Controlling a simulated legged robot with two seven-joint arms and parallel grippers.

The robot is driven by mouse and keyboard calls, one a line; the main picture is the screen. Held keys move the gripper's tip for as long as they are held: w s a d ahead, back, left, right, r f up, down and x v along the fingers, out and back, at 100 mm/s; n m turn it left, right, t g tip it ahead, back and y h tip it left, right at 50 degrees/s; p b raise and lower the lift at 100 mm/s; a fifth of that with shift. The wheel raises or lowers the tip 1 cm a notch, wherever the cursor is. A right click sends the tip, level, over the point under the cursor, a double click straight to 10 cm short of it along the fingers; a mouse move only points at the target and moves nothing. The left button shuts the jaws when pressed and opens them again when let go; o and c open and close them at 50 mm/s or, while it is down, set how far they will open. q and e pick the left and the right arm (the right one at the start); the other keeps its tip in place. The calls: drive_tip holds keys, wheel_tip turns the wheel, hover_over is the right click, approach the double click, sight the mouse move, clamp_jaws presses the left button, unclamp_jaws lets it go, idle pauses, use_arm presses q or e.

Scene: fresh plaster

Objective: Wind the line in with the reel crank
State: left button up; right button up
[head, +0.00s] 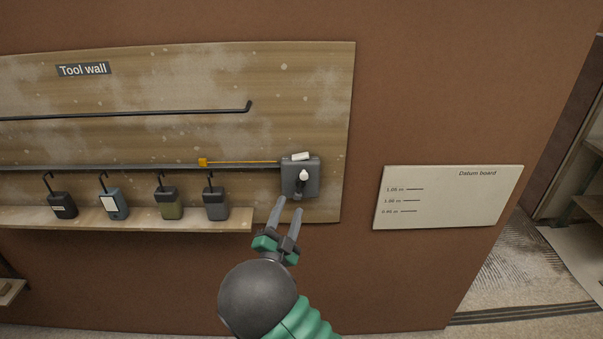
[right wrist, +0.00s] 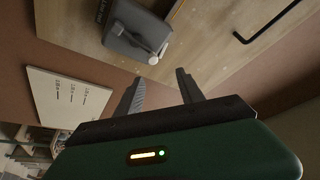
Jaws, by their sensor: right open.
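The reel (head: 313,180) is a grey box mounted at the right end of the tool wall's lower rail. A white crank knob (head: 303,175) shows on its front. A yellow-orange line (head: 240,162) runs left from the reel to a small orange tag (head: 203,162). My right gripper (head: 289,203) is open and empty, with its fingertips just below the reel. In the right wrist view the reel (right wrist: 126,45) and its pale crank (right wrist: 153,59) lie beyond the open fingers (right wrist: 160,80), apart from them. My left gripper is not in view.
The tool wall (head: 200,75) carries a dark upper rod (head: 130,115). Several hooked devices, such as a green one (head: 169,204), stand along the shelf (head: 130,219) left of the reel. A datum board (head: 450,195) hangs to the right. Bare wall lies below.

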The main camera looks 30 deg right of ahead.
sight(305, 178)
drive_tip(key=x, duration=0.4)
drive_tip(key=d+f+p+x, duration=0.1)
drive_tip(key=x, duration=0.4)
drive_tip(key=s+d+f+p+x, duration=0.1)
drive_tip(key=x, duration=0.4)
drive_tip(key=shift+f, duration=0.25)
drive_tip(key=shift+w+r, duration=0.1)
drive_tip(key=a, duration=0.2)
drive_tip(key=shift+w+a+r, duration=0.25)
drive_tip(key=shift+a, duration=0.15)
drive_tip(key=shift+c, duration=0.2)
drive_tip(key=shift+a, duration=0.15)
drive_tip(key=shift+c, duration=2.4)
drive_tip(key=shift+d, duration=0.55)
drive_tip(key=shift+c, duration=1.2)
drive_tip(key=shift+s+d, duration=0.2)
drive_tip(key=shift+d, duration=0.1)
drive_tip(key=shift+c, duration=1.1)
drive_tip(key=shift+d, duration=0.2)
clamp_jaws()
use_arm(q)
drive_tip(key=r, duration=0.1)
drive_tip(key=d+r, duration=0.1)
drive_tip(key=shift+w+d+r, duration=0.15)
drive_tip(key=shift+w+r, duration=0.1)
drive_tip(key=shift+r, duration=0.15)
use_arm(e)
drive_tip(key=shift+a+f, duration=0.1)
